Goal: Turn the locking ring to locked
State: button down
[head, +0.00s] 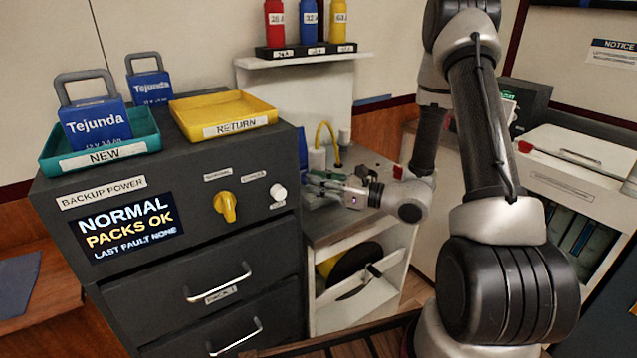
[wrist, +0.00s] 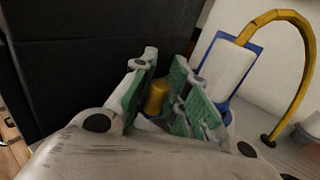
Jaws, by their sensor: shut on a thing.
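My gripper (head: 314,184) is low over the counter beside the dark cabinet's right side. In the wrist view my gripper (wrist: 164,88) has its green-padded fingers closed around a short yellow cylindrical piece (wrist: 157,97). The fingers cover part of this piece. I cannot tell whether it is the locking ring, and no lock marks are readable on it. A white cylinder (wrist: 227,68) with a blue plate behind it stands just beyond the fingers; it also shows in the head view (head: 316,159). A yellow hose (wrist: 273,15) arches beside it.
A teal NEW tray (head: 100,162) and a yellow RETURN tray (head: 225,128) sit on top.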

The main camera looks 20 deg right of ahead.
jog(key=c, duration=1.4)
grip_release()
jog(key=v, duration=1.2)
